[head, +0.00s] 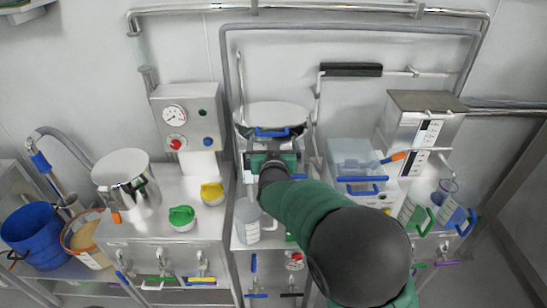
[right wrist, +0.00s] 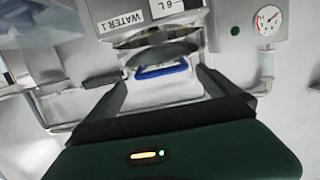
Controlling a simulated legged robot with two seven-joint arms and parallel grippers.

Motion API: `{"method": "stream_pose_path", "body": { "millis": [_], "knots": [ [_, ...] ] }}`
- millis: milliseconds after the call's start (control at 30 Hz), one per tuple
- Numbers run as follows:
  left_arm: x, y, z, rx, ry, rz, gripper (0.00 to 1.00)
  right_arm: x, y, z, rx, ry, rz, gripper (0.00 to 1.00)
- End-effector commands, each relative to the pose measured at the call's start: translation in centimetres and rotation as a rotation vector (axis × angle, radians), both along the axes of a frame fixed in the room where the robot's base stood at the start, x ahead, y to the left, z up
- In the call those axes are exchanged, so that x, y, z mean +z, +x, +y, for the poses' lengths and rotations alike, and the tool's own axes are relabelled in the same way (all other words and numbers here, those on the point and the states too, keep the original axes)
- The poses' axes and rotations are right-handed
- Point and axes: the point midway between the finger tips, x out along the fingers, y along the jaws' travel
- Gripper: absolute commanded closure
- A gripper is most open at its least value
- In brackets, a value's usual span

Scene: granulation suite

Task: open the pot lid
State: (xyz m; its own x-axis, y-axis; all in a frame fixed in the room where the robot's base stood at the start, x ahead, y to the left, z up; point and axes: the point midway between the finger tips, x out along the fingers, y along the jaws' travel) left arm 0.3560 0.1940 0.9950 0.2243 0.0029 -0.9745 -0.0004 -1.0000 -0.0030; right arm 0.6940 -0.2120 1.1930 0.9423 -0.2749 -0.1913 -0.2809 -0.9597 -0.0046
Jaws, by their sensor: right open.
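The steel pot lid (head: 287,115) is a round shiny disc in the middle of the head view, with a blue handle (head: 272,132) at its front. The handle also shows in the right wrist view (right wrist: 160,71), below dark curved metal and between the spread fingers. My right gripper (head: 273,158) is open, just in front of the handle; I cannot tell whether a finger touches it. The gripper also shows in the right wrist view (right wrist: 160,82). My forearm and gripper hide much of the pot's front. My left gripper is not in view.
A gauge panel (head: 188,112) and a steel canister (head: 127,182) stand to the left. Green (head: 181,217) and yellow (head: 212,192) knobs sit on the left bench. A clear bin (head: 354,157) and a steel box (head: 420,125) stand close on the right. A black-gripped bar (head: 350,69) is behind.

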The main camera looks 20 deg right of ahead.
Motion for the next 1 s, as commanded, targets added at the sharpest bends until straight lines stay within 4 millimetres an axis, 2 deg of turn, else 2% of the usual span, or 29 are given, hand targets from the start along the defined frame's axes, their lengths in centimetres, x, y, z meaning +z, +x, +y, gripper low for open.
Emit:
{"method": "stream_pose_path", "body": {
  "millis": [1000],
  "knots": [
    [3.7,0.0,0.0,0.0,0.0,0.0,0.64,2.6,-7.8,2.3,0.001,0.002,-0.001,0.0]
  ]
}}
